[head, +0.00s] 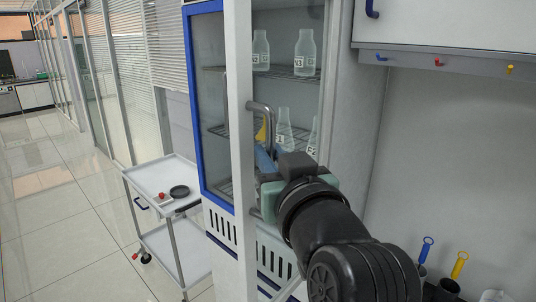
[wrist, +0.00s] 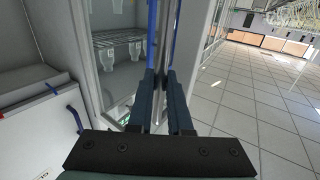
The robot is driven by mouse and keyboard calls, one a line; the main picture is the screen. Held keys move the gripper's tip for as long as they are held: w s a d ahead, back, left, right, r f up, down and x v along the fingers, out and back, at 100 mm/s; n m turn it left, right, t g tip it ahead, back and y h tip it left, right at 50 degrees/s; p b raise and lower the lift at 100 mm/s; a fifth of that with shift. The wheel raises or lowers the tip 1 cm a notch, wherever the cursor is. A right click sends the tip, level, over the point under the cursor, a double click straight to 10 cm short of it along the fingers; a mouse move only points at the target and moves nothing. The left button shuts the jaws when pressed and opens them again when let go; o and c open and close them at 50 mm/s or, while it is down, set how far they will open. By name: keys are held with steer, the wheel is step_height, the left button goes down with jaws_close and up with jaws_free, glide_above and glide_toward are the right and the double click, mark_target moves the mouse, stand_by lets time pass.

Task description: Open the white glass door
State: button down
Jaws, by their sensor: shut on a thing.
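The white glass door (head: 241,150) is the right-hand door of a tall cabinet. It appears ajar, its free left edge standing out from the cabinet front. Its grey bar handle (head: 263,107) is upright on that edge. My gripper (head: 266,165) is shut on the handle's middle part, with its blue fingers around the bar. My arm covers the lower right of the door.
A blue-framed door (head: 197,110) is left of the white one. Glass bottles (head: 304,52) stand on wire shelves inside. A white trolley (head: 160,178) with a dark pan stands at left. Open tiled floor (head: 70,225) lies beyond it. A wall panel with hooks (head: 440,62) is at right.

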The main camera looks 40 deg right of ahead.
steer(key=shift+s+d+r, duration=0.1)
steer(key=shift+d, duration=0.05)
steer(key=c, duration=0.8)
jaws_free()
steer(key=shift+d, duration=0.1)
steer(key=shift+c, duration=0.2)
steer(key=b+v, duration=0.6)
steer(key=v, duration=0.2)
steer(key=shift+f+b, duration=0.3)
steer(key=shift+a+b, duration=0.2)
steer(key=shift+b, duration=0.4)
